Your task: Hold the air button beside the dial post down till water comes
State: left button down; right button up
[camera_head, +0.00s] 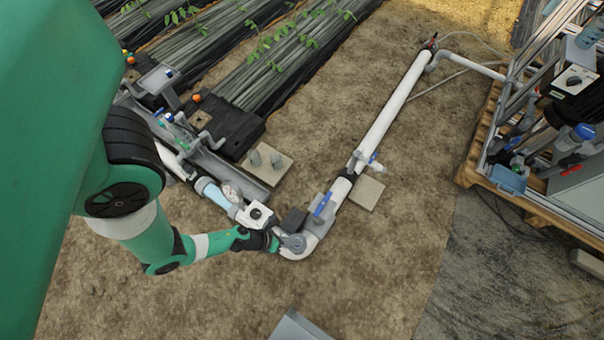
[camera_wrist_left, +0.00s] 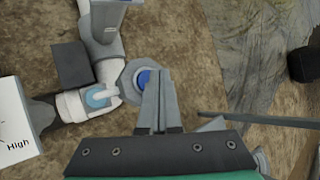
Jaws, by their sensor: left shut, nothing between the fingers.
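The air button is a blue disc (camera_wrist_left: 142,78) in a grey collar on the white pipe bend in the left wrist view. The grey collar (camera_head: 294,243) shows in the head view, where the blue cannot be made out. My left gripper (camera_wrist_left: 157,76) is shut and empty; its fingertips overlap the right part of the button in the left wrist view. Whether they touch or press it I cannot tell. The dial post's white box with a black knob (camera_head: 256,212) stands left of the button; its "High" face (camera_wrist_left: 18,122) shows in the left wrist view. No water is visible.
A blue-handled valve (camera_head: 323,205) and a dark block (camera_head: 293,220) sit close to the button. A white pipe (camera_head: 395,103) runs to the upper right. A skid on a wooden pallet (camera_head: 480,150) stands at the right. Bare soil (camera_head: 370,270) lies open in front.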

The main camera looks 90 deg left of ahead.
pick_arm(q)
jog(key=shift+r, duration=0.15)
notch_tip(320, 180, up, 5)
jog(key=p, duration=0.5)
